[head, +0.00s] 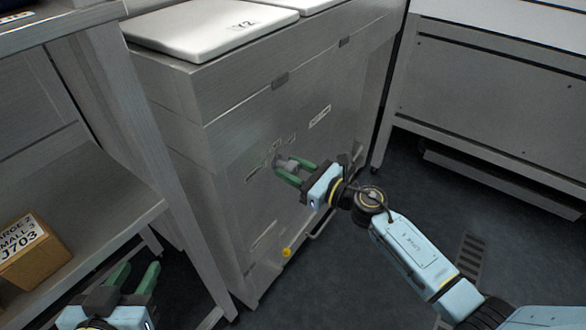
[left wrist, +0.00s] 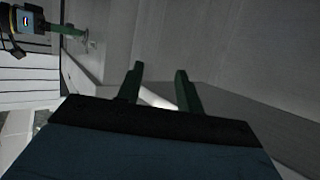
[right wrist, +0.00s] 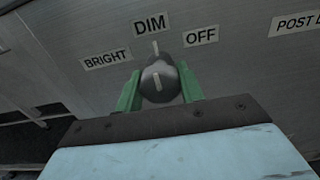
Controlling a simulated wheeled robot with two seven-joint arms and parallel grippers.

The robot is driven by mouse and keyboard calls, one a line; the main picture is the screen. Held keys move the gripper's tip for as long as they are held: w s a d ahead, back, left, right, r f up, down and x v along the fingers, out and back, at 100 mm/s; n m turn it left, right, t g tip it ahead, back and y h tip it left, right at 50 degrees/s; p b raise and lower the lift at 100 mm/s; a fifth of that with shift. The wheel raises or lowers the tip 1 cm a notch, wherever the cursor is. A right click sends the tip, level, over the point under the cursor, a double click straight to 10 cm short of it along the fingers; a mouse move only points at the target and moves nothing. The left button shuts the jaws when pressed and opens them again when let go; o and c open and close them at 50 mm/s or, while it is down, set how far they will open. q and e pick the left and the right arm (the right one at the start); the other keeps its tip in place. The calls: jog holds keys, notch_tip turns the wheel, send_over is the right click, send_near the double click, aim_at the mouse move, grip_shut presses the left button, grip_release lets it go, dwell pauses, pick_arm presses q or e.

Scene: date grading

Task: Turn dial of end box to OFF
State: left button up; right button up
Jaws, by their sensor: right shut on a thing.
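The dark round dial (right wrist: 158,88) is on the grey metal front of the end box (head: 225,150). It has a white pointer line, which points up towards the DIM label (right wrist: 150,25). The BRIGHT label (right wrist: 107,59) is left of it and the OFF label (right wrist: 200,37) right of it. My right gripper (head: 287,170) is shut on the dial, one green finger on each side. My left gripper (head: 134,273) is open and empty, low at the left, away from the box; its two fingers also stand apart in the left wrist view (left wrist: 159,88).
A white lid marked Y2 (head: 205,27) lies on top of the box. A shelf (head: 100,215) at the left holds a cardboard box (head: 35,255). A yellow knob (head: 286,252) sits low on the front. A white-topped bench (head: 490,90) stands right; dark floor lies between.

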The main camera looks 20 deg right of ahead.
jog(key=shift+m, duration=0.3)
jog(key=m+p, duration=0.2)
jog(key=m, duration=0.2)
jog(key=shift+r, duration=0.15)
jog(key=m+p, duration=0.1)
jog(key=m, duration=0.2)
jog(key=shift+m+p, duration=0.35)
jog(key=shift+m, duration=0.05)
jog(key=shift+d+m+p, duration=0.1)
jog(key=shift+m+p, duration=0.2)
jog(key=shift+m, duration=0.5)
pick_arm(q)
jog(key=s+a+f+g+y, duration=0.1)
jog(key=s+a+f+g, duration=0.2)
jog(key=s+f+g, duration=0.2)
jog(key=s+a+f+g+y, duration=0.2)
jog(key=s+a+f+g, duration=0.1)
jog(key=s+f+g, duration=0.2)
jog(key=shift+s+a+f+n+p, duration=0.3)
jog(key=shift+s+f+p, duration=0.25)
jog(key=shift+f, duration=0.75)
pick_arm(e)
jog(key=shift+m, duration=1.1)
pick_arm(q)
jog(key=shift+d, duration=0.1)
pick_arm(e)
jog(key=o, duration=1)
